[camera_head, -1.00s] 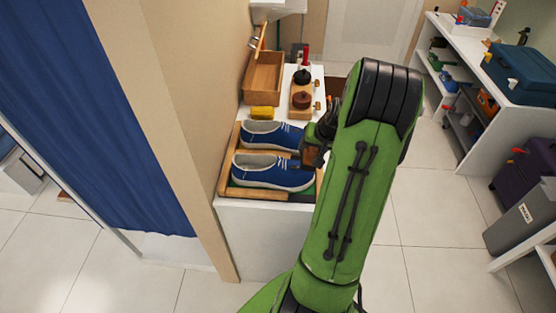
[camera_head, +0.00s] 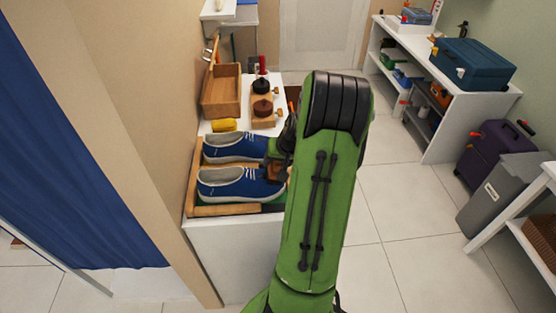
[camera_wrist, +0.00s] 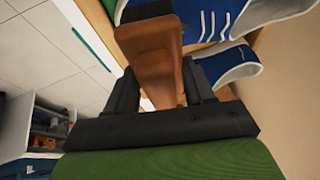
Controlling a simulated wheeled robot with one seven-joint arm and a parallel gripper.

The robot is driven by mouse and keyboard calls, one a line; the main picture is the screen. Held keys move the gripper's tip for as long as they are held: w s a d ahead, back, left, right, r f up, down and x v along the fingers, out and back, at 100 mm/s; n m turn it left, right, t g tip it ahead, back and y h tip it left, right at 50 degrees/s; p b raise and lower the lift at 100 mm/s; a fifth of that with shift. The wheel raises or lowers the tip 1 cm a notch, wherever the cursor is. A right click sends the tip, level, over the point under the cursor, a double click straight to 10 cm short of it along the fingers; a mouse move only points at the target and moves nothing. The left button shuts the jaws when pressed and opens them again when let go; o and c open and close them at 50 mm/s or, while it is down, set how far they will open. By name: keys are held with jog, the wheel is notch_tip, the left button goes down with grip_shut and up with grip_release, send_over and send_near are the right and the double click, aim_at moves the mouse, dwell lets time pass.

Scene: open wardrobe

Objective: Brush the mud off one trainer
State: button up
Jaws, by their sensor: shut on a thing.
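Two blue trainers with white laces and soles lie side by side in a wooden tray (camera_head: 192,180): the near trainer (camera_head: 228,185) and the far trainer (camera_head: 232,148). My gripper (camera_head: 275,162) is at their toe ends, shut on a brown wooden brush (camera_wrist: 152,62). The brush (camera_head: 277,173) overlaps the near trainer's toe in the head view; I cannot tell whether it touches. In the wrist view the brush handle sits between both fingers, with parts of both trainers beyond it. I cannot make out mud on the visible trainer surfaces.
Behind the tray on the white unit are a yellow sponge (camera_head: 224,125), an open wooden box (camera_head: 222,95) and round-topped items on a wooden block (camera_head: 263,108). A wall and blue curtain (camera_head: 65,160) stand left. Open tiled floor (camera_head: 400,210) lies right.

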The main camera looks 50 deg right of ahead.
jog(key=shift+w+a+f+b, duration=0.1)
jog(key=shift+f+b, duration=0.65)
jog(key=shift+f, duration=0.05)
dwell(0.4)
